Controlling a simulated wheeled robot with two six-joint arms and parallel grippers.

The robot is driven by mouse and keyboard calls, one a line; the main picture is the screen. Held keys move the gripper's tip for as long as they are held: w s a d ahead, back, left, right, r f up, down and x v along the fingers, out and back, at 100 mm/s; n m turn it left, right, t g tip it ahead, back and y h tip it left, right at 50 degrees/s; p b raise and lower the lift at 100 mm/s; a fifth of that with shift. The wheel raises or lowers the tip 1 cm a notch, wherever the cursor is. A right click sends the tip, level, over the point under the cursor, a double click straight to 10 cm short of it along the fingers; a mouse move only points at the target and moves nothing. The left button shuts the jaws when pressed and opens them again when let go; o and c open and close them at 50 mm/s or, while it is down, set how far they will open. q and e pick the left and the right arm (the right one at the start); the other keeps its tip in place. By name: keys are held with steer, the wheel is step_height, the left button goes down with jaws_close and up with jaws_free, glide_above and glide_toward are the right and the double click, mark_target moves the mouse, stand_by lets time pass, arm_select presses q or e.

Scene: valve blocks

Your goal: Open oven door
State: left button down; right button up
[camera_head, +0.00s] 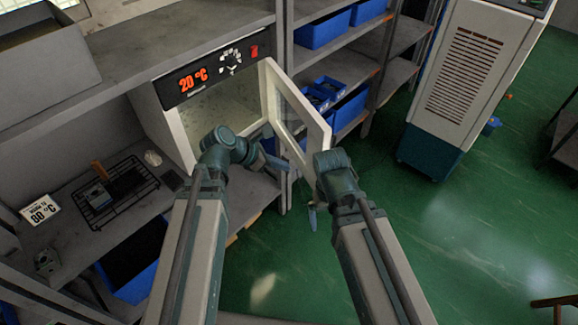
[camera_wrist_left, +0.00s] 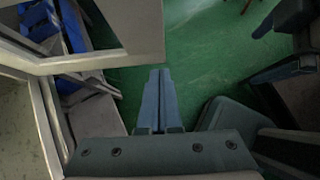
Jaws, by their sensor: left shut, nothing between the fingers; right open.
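The oven (camera_head: 211,108) stands on the shelf with a black panel that reads 20 °C. Its white-framed door (camera_head: 297,115) stands wide open, swung out to the right, and the pale cavity shows. The door frame also shows at the upper left of the left wrist view (camera_wrist_left: 100,62). My left gripper (camera_head: 277,162) is in front of the opening, near the inner side of the door; its fingers (camera_wrist_left: 155,100) are shut with nothing between them. I cannot tell if it touches the door. My right gripper (camera_head: 312,216) hangs below and right of the door, open.
A wire rack (camera_head: 112,198) and a sign reading 80 °C (camera_head: 41,207) lie on the shelf left of the oven. Blue bins (camera_head: 322,28) fill the shelving behind the door. A white cabinet (camera_head: 465,75) stands at the right. Green floor (camera_head: 480,220) is clear.

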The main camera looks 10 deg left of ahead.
arm_select(q)
steer(key=w+d+f+b, duration=0.4)
steer(key=w+d+f, duration=0.1)
steer(key=d, duration=0.3)
steer(key=shift+f, duration=0.15)
arm_select(e)
steer(key=shift+f, duration=2.65)
